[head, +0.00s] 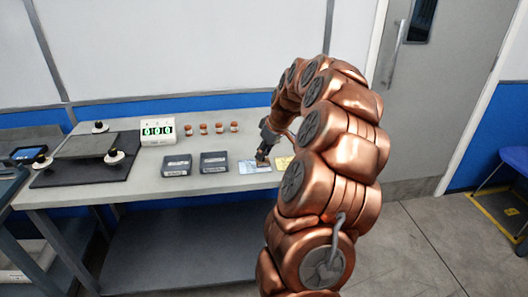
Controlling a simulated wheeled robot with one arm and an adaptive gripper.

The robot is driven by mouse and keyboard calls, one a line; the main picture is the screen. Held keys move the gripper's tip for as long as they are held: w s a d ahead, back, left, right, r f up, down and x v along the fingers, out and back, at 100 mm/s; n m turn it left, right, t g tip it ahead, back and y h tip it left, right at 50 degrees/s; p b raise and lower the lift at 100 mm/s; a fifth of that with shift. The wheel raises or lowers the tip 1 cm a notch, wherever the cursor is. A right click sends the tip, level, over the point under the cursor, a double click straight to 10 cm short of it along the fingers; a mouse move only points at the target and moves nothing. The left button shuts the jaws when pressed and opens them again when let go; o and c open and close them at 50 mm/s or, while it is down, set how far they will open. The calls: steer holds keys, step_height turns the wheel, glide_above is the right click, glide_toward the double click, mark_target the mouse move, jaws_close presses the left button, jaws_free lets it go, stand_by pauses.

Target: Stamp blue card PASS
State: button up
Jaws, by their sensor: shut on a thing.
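The blue card (248,167) is a light blue rectangle lying flat near the front edge of the bench, to the right of two dark boxes. My gripper (262,159) points down over the card's right part. It is shut on a small dark thing, probably a stamp, mostly hidden by the fingers. I cannot tell whether this thing touches the card or hovers just above it. No mark can be made out on the card at this size. A yellow card (284,162) lies just right of the blue card, partly hidden behind my arm.
Two dark labelled boxes, one (177,165) left of the other (214,163), sit on the grey bench (130,190). Behind them stand a white counter with green digits (158,131) and several small orange-topped jars (203,128). A dark plate apparatus (85,158) fills the left.

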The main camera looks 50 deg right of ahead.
steer(key=shift+f+b, duration=0.35)
steer(key=shift+f, duration=0.2)
stand_by(1.1)
steer(key=shift+r, duration=0.15)
steer(key=shift+r+p, duration=0.4)
steer(key=shift+r, duration=3)
steer(key=shift+a, duration=0.1)
